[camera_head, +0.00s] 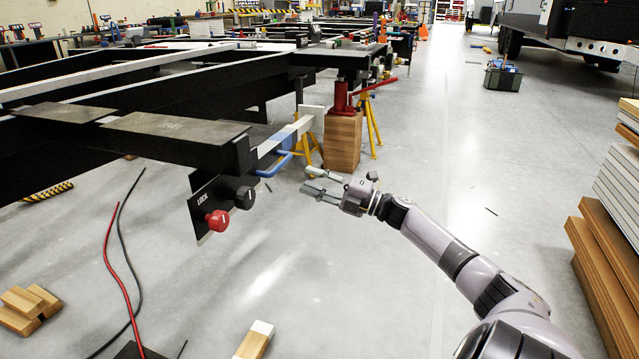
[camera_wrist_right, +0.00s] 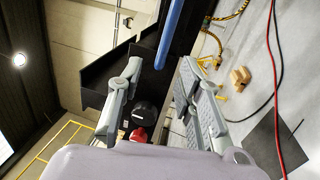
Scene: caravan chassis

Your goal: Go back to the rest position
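My right gripper (camera_head: 314,182) reaches in from the lower right in the head view. Its fingers point left, and it looks empty. In the right wrist view its two fingers (camera_wrist_right: 158,95) stand well apart, with nothing held between them. The LOCK plate (camera_head: 212,203) on the caravan chassis carries a red knob (camera_head: 217,220) and a black knob (camera_head: 244,197). The gripper is to the right of the plate and apart from it in the picture. The red knob (camera_wrist_right: 138,134) and black knob (camera_wrist_right: 146,114) show between the fingers in the wrist view. My left gripper is not in view.
The dark chassis frame (camera_head: 175,138) fills the left. A blue handle (camera_head: 275,165), a wooden block (camera_head: 342,142) and a yellow stand (camera_head: 371,125) are near the gripper. Stacked boards (camera_head: 604,265) stand at the right. Cables and wood pieces (camera_head: 28,306) lie on the floor. Open floor (camera_head: 480,150) lies between.

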